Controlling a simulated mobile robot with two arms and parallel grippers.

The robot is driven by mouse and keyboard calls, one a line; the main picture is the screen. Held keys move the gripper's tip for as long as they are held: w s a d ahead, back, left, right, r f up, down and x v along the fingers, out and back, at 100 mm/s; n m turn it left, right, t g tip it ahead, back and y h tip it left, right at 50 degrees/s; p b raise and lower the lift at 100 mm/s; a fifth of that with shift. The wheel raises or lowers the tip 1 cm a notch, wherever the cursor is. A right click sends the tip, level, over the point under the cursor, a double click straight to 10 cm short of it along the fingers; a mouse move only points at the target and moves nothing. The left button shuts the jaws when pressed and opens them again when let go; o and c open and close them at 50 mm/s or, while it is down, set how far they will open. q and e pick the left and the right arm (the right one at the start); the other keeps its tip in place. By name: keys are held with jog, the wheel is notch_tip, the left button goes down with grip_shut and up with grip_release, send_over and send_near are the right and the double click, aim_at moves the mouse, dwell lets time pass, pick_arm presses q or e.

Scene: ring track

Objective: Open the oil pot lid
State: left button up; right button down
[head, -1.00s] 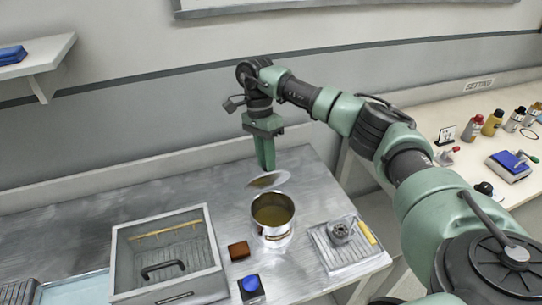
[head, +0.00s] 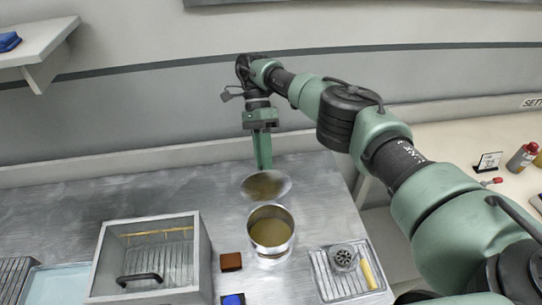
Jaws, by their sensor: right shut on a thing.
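The oil pot (head: 283,245) is a shiny metal can standing on the metal table with its top open; yellowish-brown oil shows inside. Its lid (head: 280,187) is a thin round metal disc with a brownish patch, off the pot and just behind its rim in the picture. My right gripper (head: 263,165) points down, its green fingers shut at the lid's far edge and holding it. The exact grip point is hard to see. My left gripper is out of view.
Left of the pot are a small brown block (head: 231,262) and a glass-topped metal box (head: 203,255) with a black handle. To its right a ribbed tray (head: 325,285) holds a small metal part and a yellow-handled tool. The table's back left is clear.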

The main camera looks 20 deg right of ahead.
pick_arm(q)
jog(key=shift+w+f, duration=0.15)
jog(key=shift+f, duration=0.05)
pick_arm(e)
jog(key=shift+s+f, duration=0.15)
jog(key=shift+f, duration=0.9)
jog(key=c, duration=1.5)
grip_release()
jog(key=shift+o, duration=1.2)
jog(key=shift+w+a, duration=0.1)
jog(key=shift+w, duration=0.1)
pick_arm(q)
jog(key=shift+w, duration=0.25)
pick_arm(e)
jog(key=shift+w, duration=0.1)
pick_arm(q)
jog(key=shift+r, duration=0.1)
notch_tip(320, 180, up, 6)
jog(key=p, duration=0.6)
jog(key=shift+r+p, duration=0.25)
jog(key=shift+p, duration=0.05)
pick_arm(e)
notch_tip(320, 180, up, 21)
